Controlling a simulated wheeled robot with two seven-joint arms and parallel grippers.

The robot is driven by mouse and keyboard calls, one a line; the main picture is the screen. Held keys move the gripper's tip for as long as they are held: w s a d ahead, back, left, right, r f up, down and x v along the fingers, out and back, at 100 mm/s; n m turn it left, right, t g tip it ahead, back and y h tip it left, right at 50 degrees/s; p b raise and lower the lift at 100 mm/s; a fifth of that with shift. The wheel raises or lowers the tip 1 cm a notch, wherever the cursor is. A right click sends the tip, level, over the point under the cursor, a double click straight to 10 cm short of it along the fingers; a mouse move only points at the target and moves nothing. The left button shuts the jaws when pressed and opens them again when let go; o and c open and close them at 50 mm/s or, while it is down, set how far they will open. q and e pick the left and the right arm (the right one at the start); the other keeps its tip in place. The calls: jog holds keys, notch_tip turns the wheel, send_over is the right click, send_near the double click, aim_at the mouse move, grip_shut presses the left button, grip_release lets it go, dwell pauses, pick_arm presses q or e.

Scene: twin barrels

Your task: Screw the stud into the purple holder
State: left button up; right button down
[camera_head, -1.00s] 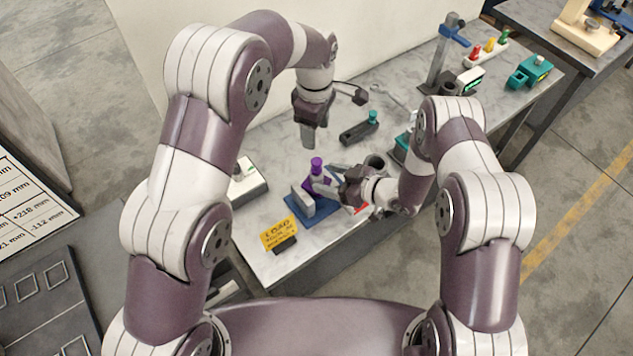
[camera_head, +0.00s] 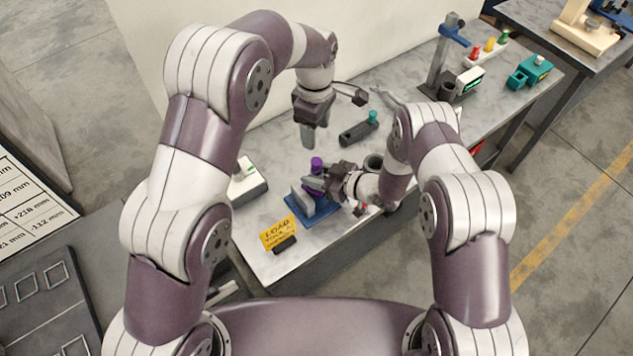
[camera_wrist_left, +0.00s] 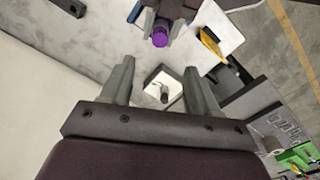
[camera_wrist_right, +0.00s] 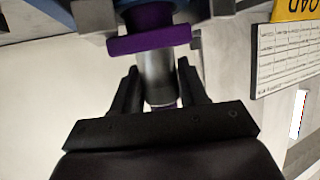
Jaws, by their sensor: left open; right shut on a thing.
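The purple holder (camera_wrist_right: 150,39) stands in a blue fixture (camera_head: 326,208) with grey blocks on the table. The stud (camera_wrist_right: 156,72) is a grey cylinder with a purple end (camera_head: 316,164) on top. It stands upright over the holder, its lower end meeting the purple flange; how deep it sits I cannot tell. My right gripper (camera_wrist_right: 157,76) is shut on the stud from the side. My left gripper (camera_head: 308,140) is open and empty, behind and above the fixture. In the left wrist view the purple end (camera_wrist_left: 160,38) lies beyond its open fingers (camera_wrist_left: 158,68).
A yellow sign (camera_head: 278,234) stands in front of the fixture, and a white box (camera_head: 247,182) lies to its left. A dark block with a teal knob (camera_head: 360,130) lies behind. A grey post (camera_head: 441,60), coloured knobs and a teal device (camera_head: 529,71) stand at the far right.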

aim_at(316, 161)
pick_arm(q)
jog(key=m, duration=0.3)
jog(key=shift+f, duration=0.2)
notch_tip(316, 161, down, 12)
jog(key=shift+f, duration=0.1)
dwell(0.4)
